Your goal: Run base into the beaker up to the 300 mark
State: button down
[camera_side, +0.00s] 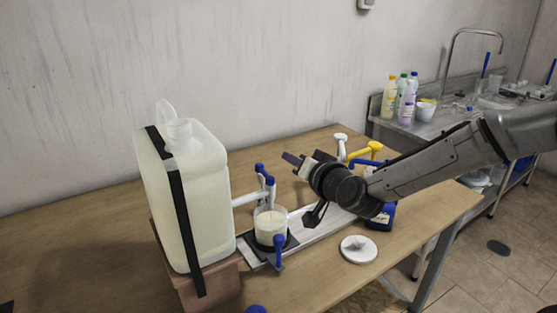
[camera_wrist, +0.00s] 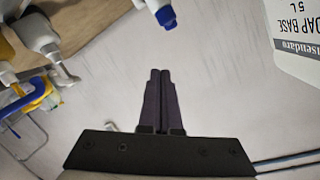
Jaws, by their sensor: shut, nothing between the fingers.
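The translucent drum (camera_side: 185,190) of pale liquid stands strapped on a block at the left; its label (camera_wrist: 298,35), partly cut off, reads "OAP BASE 5 L" in the wrist view. A white tap (camera_side: 247,198) with blue parts (camera_side: 268,180) extends from its right side. The beaker (camera_side: 270,226) stands below the tap with cream-coloured contents filling much of it; its marks are too small to read. My gripper (camera_side: 292,158) is shut and empty, raised right of the tap. Its closed fingers (camera_wrist: 160,85) show in the wrist view. I cannot tell whether liquid is flowing.
A metal tray (camera_side: 318,228) runs under the beaker area. A blue-topped item (camera_side: 278,248) stands before the beaker. A white disc (camera_side: 358,249), a blue container (camera_side: 384,216) and yellow (camera_side: 366,152) and white (camera_side: 341,146) fittings are to the right. The table's left part is clear.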

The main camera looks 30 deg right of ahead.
jog(key=s+a+n+g+y, duration=0.4)
jog(key=s+a+y, duration=0.1)
jog(key=a+y, duration=0.15)
jog(key=w+d+r+g, duration=0.25)
jog(key=d+r, duration=0.35)
jog(key=d, duration=0.4)
send_over(262, 167)
jog(key=s+d, duration=0.3)
notch_tip(262, 167, down, 6)
jog(key=shift+a+f+t, duration=0.2)
jog(key=shift+a+f, duration=0.25)
jog(key=shift+f, duration=0.35)
jog(key=shift+a+f+t, duration=0.15)
jog(key=shift+a+f, duration=0.25)
jog(key=shift+f, duration=0.35)
